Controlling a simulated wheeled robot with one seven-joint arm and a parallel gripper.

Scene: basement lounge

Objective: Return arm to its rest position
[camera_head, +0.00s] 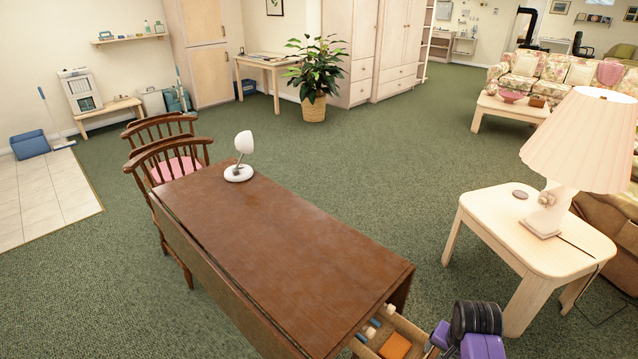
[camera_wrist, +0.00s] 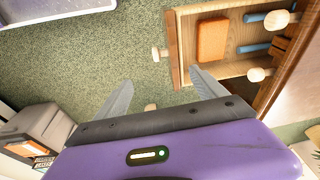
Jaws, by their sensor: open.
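My gripper (camera_wrist: 161,77) is open, its two grey fingers spread apart with nothing between them in the wrist view. My purple and black arm parts (camera_head: 476,335) show at the bottom of the head view, beside the open drawer; the fingertips cannot be made out there. The open wooden drawer (camera_head: 414,333) is at the near end of the brown table (camera_head: 270,240). It also shows at the top right of the wrist view (camera_wrist: 174,40), beyond the fingers and apart from them.
The drawer holds an orange block (camera_wrist: 212,40) and blue pieces (camera_wrist: 265,20). A pale side table (camera_head: 545,245) with a pleated lamp (camera_head: 580,140) stands close on the right. A white lamp (camera_head: 240,160) stands on the brown table. Green carpet (camera_head: 370,150) is clear beyond.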

